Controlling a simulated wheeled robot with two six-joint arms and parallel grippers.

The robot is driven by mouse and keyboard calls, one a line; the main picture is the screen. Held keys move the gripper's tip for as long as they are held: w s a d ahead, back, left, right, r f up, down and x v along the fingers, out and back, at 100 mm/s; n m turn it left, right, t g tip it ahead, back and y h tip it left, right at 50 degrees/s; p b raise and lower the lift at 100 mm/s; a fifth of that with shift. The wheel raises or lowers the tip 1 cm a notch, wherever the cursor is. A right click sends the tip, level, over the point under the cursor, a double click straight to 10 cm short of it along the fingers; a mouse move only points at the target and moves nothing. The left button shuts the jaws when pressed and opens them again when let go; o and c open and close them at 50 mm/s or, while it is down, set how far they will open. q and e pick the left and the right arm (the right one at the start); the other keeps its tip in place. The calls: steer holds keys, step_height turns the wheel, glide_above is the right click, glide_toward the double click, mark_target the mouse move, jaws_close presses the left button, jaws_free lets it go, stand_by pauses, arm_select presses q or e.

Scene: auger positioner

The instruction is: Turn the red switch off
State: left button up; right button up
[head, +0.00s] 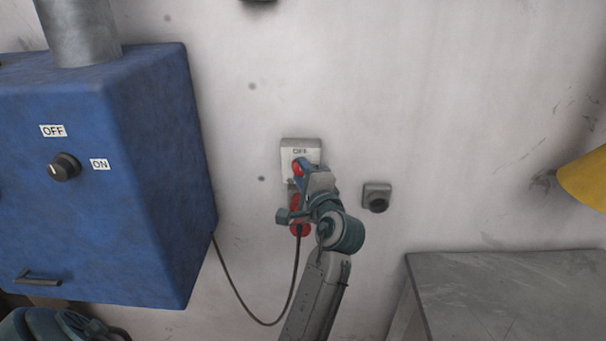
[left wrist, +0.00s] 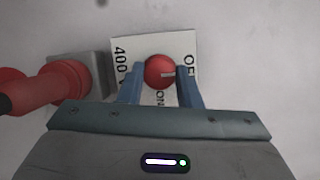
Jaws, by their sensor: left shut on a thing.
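The red switch (head: 298,167) is a round knob on a pale plate (head: 301,146) lettered OFF, fixed to the wall. My left gripper (head: 304,170) is at the switch and hides part of it. In the left wrist view the red switch (left wrist: 159,69) sits between the two blue fingers of my left gripper (left wrist: 161,82), which is shut on it. A pale mark on the knob points right, toward the partly hidden OFF lettering. ON shows below the knob, partly covered. My right gripper is not in view.
A red plug (left wrist: 63,82) in a grey socket sits close beside the switch; its black cable (head: 240,304) hangs down to a blue box (head: 150,130) at left. A small grey fitting (head: 376,196) is right of my arm. A grey table (head: 510,295) stands lower right.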

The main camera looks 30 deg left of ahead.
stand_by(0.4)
arm_select(q)
steer(key=o, duration=1)
steer(key=shift+c, duration=0.2)
